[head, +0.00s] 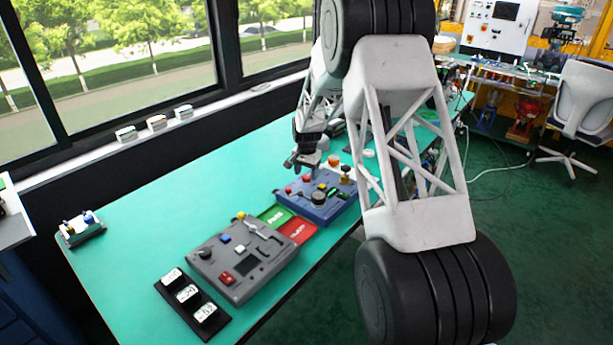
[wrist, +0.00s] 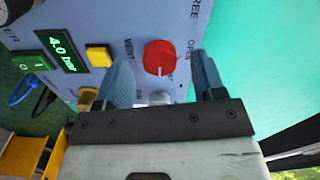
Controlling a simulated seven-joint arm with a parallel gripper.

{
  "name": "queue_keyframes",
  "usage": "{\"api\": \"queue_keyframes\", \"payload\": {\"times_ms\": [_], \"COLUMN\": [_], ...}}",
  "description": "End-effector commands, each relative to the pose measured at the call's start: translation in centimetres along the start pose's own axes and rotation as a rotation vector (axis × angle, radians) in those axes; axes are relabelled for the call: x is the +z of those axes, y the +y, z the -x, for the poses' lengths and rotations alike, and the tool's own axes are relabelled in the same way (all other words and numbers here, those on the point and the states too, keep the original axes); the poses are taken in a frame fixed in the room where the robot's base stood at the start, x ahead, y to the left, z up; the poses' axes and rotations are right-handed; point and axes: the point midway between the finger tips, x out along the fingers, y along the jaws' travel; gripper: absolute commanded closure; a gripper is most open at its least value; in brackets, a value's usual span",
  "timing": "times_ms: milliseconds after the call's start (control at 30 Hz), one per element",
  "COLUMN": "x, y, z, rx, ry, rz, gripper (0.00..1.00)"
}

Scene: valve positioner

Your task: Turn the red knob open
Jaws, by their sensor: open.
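The red knob (wrist: 159,56) shows in the wrist view on a light blue panel (wrist: 95,20). It is round, with a pale pointer line toward the bottom of the picture. The word VENT is printed to its left and OPEN to its upper right. My gripper (wrist: 160,72) is open, one finger on each side of the knob in the picture; I see no finger touching it. In the head view my gripper (head: 305,168) is over the back left of a blue control box (head: 330,211); I cannot tell which small red part there is the knob.
The panel has a green 4.0 bar display (wrist: 60,51), a yellow button (wrist: 99,55) and a green switch (wrist: 32,62). In the head view a grey control box (head: 240,262), green and red cards and a black tray (head: 167,286) are nearer.

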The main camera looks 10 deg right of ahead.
Motion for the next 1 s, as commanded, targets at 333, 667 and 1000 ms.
{"api": "queue_keyframes", "payload": {"times_ms": [333,667,1000], "x": [0.02,0.02,0.01], "y": [0.02,0.01,0.0], "z": [-1.48,-1.46,-1.44], "rx": [0.001,0.0,0.0], "ry": [-0.001,0.0,0.0], "rz": [0.0,0.0,0.003], "gripper": [0.37,0.58,0.86]}}
